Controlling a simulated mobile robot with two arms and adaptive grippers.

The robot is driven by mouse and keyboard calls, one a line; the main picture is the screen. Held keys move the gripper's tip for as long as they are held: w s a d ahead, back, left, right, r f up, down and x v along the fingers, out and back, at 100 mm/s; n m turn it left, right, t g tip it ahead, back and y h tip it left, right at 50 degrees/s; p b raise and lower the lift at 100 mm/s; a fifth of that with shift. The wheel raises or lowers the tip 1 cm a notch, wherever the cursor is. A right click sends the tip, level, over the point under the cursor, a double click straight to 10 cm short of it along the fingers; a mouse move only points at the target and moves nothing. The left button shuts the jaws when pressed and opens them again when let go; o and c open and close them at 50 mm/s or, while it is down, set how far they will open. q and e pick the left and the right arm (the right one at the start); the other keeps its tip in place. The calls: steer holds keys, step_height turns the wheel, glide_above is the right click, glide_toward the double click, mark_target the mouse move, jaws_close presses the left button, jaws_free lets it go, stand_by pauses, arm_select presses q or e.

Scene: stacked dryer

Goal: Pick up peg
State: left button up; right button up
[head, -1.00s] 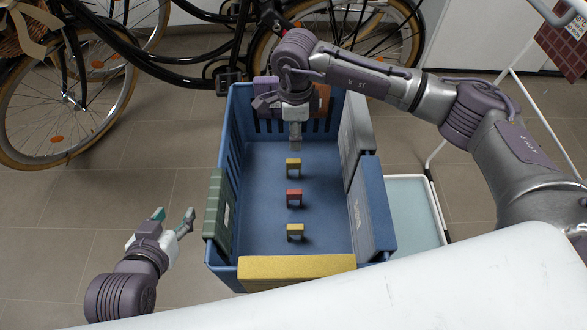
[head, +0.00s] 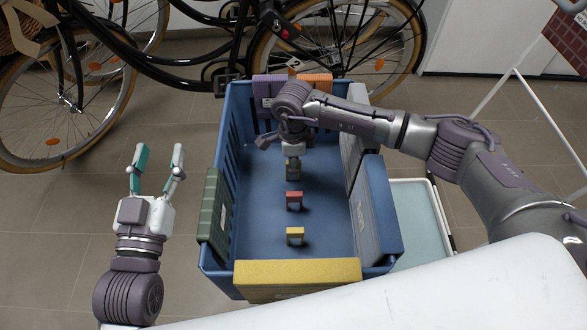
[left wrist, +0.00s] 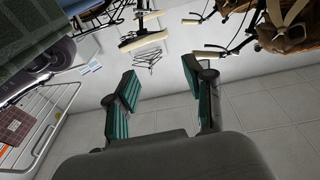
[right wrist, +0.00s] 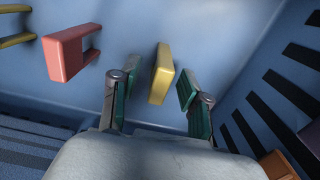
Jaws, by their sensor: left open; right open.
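Several pegs lie in a row on the floor of the blue crate (head: 262,250). The far yellow peg (right wrist: 162,74) is between the two open fingers of my right gripper (right wrist: 153,88) in the right wrist view, a little beyond the fingertips. In the head view that peg (head: 293,163) is partly hidden by the gripper. The red peg (head: 294,199) is in the middle; it also shows in the right wrist view (right wrist: 66,54). The near yellow peg (head: 295,236) is closest to me. My left gripper (head: 157,160) is open and empty, outside the crate on the left.
The crate's rim carries a green pad (head: 214,210), a yellow pad (head: 297,275), a blue-grey pad (head: 378,210) and an orange pad (head: 315,86). A pale tray (head: 420,215) lies at right. Bicycles (head: 60,90) stand behind. Tiled floor is clear around my left gripper.

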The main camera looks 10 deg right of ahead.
arm_select(q)
steer(key=shift+r, duration=0.15)
arm_select(e)
steer(key=c, duration=0.8)
steer(key=shift+c, duration=0.2)
steer(key=shift+r, duration=0.25)
step_height(320, 180, up, 9)
steer(key=p, duration=0.2)
steer(key=shift+p, duration=0.35)
arm_select(q)
step_height(320, 180, down, 11)
steer(key=s+a+g+y, duration=0.2)
steer(key=g, duration=0.4)
steer(key=shift+s+a+r+g, duration=0.2)
steer(key=shift+s+g, duration=0.1)
steer(key=shift+s, duration=0.1)
arm_select(e)
steer(key=shift+r, duration=0.2)
arm_select(q)
steer(key=shift+d, duration=0.1)
